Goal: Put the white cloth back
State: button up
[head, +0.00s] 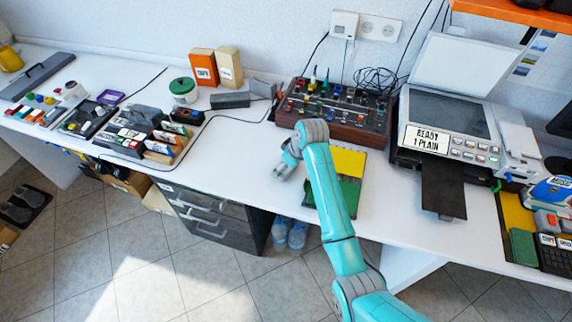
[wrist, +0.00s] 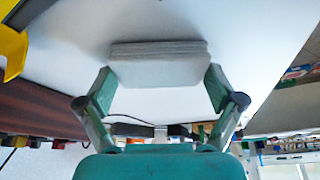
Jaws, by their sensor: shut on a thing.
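A white folded cloth (wrist: 160,66) with layered edges shows between my fingers in the wrist view. My gripper (wrist: 160,88) is shut on it, with one green-padded finger at each side. In the head view my gripper (head: 281,170) is over the middle of the white worktop, left of the yellow and green mats. I cannot make out the cloth against the white surface there. I cannot tell whether the cloth touches the worktop.
A brown-red box of small coloured parts (head: 335,113) stands behind my gripper. A printer (head: 445,130) is at right. Racks of cards (head: 150,135) stand left. The worktop (head: 225,155) left of my gripper is clear.

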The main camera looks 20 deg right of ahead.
jog(key=o, duration=0.9)
jog(key=shift+f, duration=0.1)
jog(key=shift+c, duration=0.2)
jog(key=v, duration=1.2)
jog(key=shift+w, duration=0.1)
